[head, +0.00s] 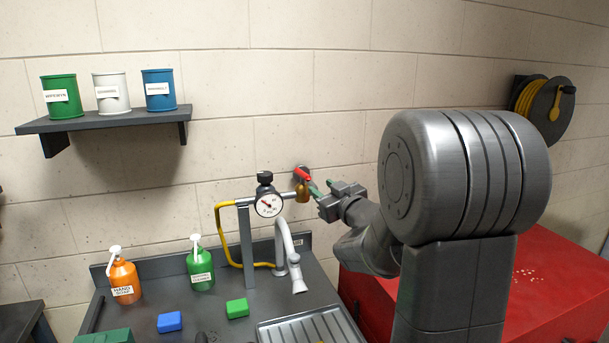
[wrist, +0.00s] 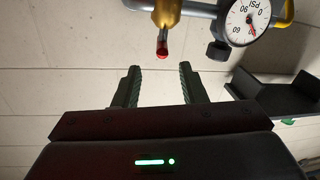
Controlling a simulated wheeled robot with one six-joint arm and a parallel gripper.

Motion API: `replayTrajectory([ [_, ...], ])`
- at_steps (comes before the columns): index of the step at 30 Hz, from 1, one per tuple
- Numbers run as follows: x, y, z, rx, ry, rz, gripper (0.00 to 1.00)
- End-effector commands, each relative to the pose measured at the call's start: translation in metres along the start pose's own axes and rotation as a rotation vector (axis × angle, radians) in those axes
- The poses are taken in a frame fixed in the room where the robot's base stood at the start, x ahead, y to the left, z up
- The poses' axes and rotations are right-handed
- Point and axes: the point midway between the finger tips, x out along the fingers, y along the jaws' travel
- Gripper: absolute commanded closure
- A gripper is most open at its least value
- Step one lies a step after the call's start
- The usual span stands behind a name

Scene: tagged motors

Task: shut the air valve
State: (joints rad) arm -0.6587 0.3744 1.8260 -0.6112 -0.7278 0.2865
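The air valve has a brass body (head: 303,194) on a grey pipe, with a red lever (head: 302,175) on top, slanting in the head view. The wrist view shows the brass body (wrist: 167,12) at the top edge and the lever's red end (wrist: 162,48) pointing toward my gripper. My gripper (wrist: 160,76) is open and empty, its two dark green fingers spread wide. The red end lies just beyond the fingertips, in line with the gap. In the head view my gripper (head: 317,188) is just right of the valve; contact cannot be told.
A pressure gauge (head: 269,203) with a black knob (head: 265,177) sits left of the valve. Below are a faucet (head: 289,255), yellow hose (head: 228,240) and bench with soap bottles. A shelf (head: 105,121) holds cans. A red cabinet (head: 550,290) stands right.

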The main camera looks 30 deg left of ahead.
Motion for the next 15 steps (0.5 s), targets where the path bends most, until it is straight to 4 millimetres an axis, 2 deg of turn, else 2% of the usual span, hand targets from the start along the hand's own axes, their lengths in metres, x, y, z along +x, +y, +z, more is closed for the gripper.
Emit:
replayTrajectory([
  [9, 0.062, 0.0, -0.002, 0.0, -0.002, -0.001, 0.62],
  [15, 0.091, 0.0, -0.002, 0.0, -0.001, 0.0, 0.62],
])
